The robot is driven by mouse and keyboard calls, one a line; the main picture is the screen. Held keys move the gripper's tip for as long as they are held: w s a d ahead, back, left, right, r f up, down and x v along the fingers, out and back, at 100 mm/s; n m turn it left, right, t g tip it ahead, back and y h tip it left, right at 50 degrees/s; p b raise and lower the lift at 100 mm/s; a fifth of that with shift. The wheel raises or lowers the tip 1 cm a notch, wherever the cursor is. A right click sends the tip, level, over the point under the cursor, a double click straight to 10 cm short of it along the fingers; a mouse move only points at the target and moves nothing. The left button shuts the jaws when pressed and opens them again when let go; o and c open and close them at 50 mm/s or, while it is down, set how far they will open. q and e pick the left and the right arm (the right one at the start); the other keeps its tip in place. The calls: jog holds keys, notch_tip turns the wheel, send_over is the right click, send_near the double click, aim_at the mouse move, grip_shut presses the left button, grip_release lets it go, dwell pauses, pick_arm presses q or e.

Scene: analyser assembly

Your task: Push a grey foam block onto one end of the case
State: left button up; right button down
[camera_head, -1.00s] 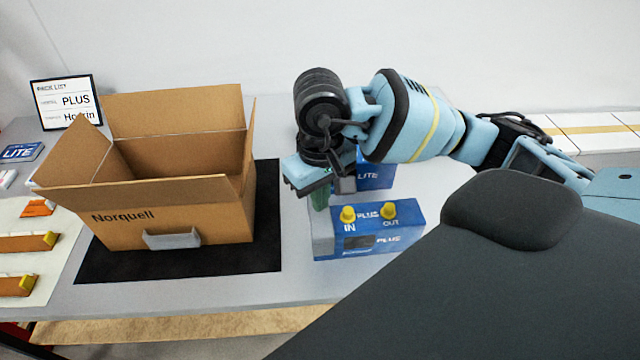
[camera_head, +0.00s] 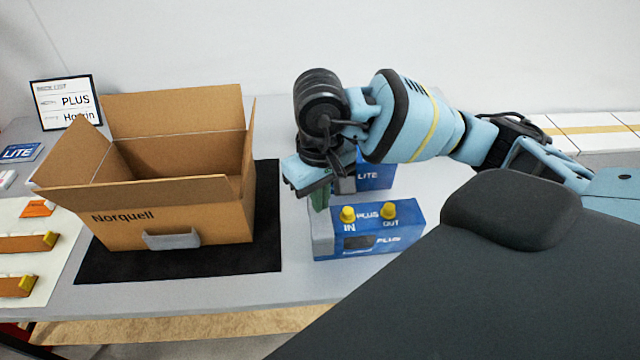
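The blue case (camera_head: 385,226), marked PLUS, IN and OUT, lies on the table with two yellow caps on top. A grey foam block (camera_head: 322,238) sits at its left end, flush against it as far as I can see. My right gripper (camera_head: 319,200) points down over the back of this block, its greenish fingertips at or just above the block's top. Whether the fingers are open or shut, or touch the block, is unclear. My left gripper is not in view.
An open carton (camera_head: 150,225) marked Norquell stands on a black mat (camera_head: 265,225), with a grey piece (camera_head: 172,240) at its front. A blue LITE case (camera_head: 375,177) is behind the PLUS case. A sign (camera_head: 66,101) stands at the back left.

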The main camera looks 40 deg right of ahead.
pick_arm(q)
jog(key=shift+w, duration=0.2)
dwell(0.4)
